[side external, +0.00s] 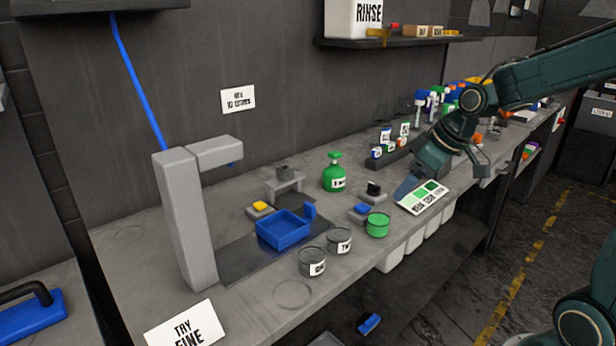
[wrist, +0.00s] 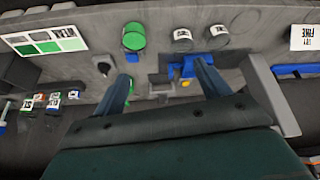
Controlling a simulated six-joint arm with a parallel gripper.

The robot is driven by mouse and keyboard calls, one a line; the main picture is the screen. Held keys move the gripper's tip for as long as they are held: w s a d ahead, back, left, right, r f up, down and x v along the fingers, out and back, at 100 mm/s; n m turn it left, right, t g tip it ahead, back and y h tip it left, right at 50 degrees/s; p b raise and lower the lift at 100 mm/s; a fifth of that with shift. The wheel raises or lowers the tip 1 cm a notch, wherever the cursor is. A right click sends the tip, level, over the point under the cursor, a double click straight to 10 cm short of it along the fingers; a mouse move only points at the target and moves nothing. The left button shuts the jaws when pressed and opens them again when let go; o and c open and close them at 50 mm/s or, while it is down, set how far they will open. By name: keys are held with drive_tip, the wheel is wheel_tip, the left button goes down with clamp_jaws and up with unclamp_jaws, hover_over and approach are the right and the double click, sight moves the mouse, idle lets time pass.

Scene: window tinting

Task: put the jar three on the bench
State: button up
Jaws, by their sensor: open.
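A green-filled jar (side external: 377,226) stands upright on the bench (side external: 140,232), at the right end of a row of three; its label is not readable from here. Beside it are a grey jar marked "TW" (side external: 339,241) and another grey jar (side external: 312,262). The green jar also shows in the wrist view (wrist: 133,40), beyond my left finger. My gripper (side external: 404,190) hangs above the bench, behind and right of the green jar, near the colour card. In the wrist view its fingers (wrist: 162,82) are spread with nothing between them.
A blue tray (side external: 283,230), a green spray bottle (side external: 334,173) and a black-topped stand (side external: 374,191) are close by. A grey post (side external: 184,220) rises left. A faint ring (side external: 293,294) marks clear bench left of the jars.

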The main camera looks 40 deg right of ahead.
drive_tip(key=s+a+r+m, duration=0.1)
drive_tip(key=s+a, duration=0.3)
drive_tip(key=s, duration=0.5)
drive_tip(key=s+a+r+m, duration=0.1)
drive_tip(key=s+a+r, duration=0.2)
drive_tip(key=s+a, duration=0.2)
drive_tip(key=s, duration=0.3)
drive_tip(key=shift+s+a+r+h, duration=0.2)
drive_tip(key=shift+s+r+h, duration=0.15)
drive_tip(key=shift+h, duration=0.05)
